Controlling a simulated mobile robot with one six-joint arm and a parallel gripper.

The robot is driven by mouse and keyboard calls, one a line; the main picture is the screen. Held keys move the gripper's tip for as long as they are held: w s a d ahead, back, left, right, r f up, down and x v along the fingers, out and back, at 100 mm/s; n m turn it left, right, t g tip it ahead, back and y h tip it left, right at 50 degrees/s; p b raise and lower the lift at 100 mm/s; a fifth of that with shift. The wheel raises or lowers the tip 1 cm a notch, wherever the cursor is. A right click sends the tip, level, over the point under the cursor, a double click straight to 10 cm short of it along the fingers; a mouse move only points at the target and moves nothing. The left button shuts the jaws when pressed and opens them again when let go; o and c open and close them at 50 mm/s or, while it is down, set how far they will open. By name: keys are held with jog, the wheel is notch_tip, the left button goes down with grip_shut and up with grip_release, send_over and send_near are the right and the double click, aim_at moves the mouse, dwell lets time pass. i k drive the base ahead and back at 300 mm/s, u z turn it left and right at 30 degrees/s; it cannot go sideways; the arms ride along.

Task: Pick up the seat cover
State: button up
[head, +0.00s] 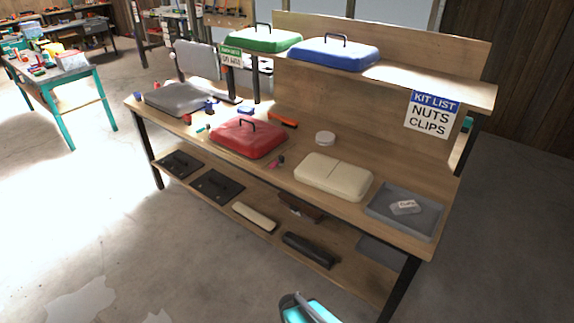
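A cream, cushion-like block (333,176) with rounded edges and a seam across its top lies flat on the wooden workbench, right of the middle. It looks like the seat cover, though nothing on it names it. A smaller, long cream piece (255,216) lies on the lower shelf. I cannot make out my gripper's fingers in the head view. A turquoise and dark grey part at the bottom edge may be a piece of my arm, well in front of the bench and apart from the cream block.
On the workbench (290,151), a red lid with a handle (249,138) sits left of the cream block and a grey tray (405,211) sits right. Blue (334,54) and green (262,40) lids sit on the upper shelf.

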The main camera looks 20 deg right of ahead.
aim_at(252, 138)
jog(key=u, duration=0.15)
jog(key=i, duration=0.95)
jog(key=z, duration=0.1)
